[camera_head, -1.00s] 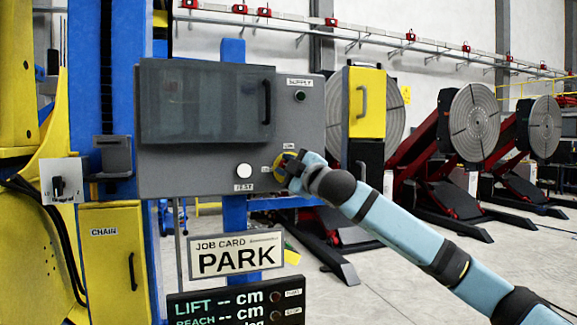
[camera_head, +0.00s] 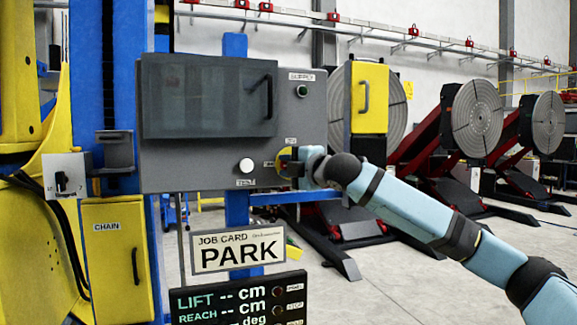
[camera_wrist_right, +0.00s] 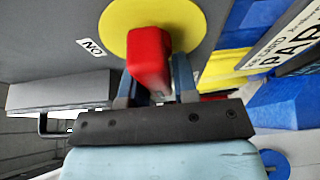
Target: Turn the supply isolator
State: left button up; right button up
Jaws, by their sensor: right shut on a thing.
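The supply isolator is a yellow disc (camera_head: 284,161) with a red handle (camera_wrist_right: 149,58), low on the right side of the grey control box (camera_head: 210,173). The handle stands out from the disc (camera_wrist_right: 118,22) in the right wrist view. My right gripper (camera_head: 296,161) is at the isolator, its fingers shut on the two sides of the red handle. In the head view the gripper hides most of the handle. An ON label (camera_wrist_right: 91,48) sits beside the disc. My left gripper is not in view.
A white button (camera_head: 246,165) is just left of the isolator, and a dark green button (camera_head: 302,90) is above under the SUPPLY label. A PARK job card (camera_head: 238,248) and a readout panel (camera_head: 240,301) hang below. Tilting positioners (camera_head: 470,118) stand behind at right.

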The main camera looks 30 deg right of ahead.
dwell(0.3)
jog(key=o, duration=0.8)
jog(key=shift+s+f, duration=0.1)
jog(key=shift+s, duration=0.2)
jog(key=s+d+b, duration=0.2)
jog(key=s+b, duration=0.2)
jog(key=s, duration=0.9)
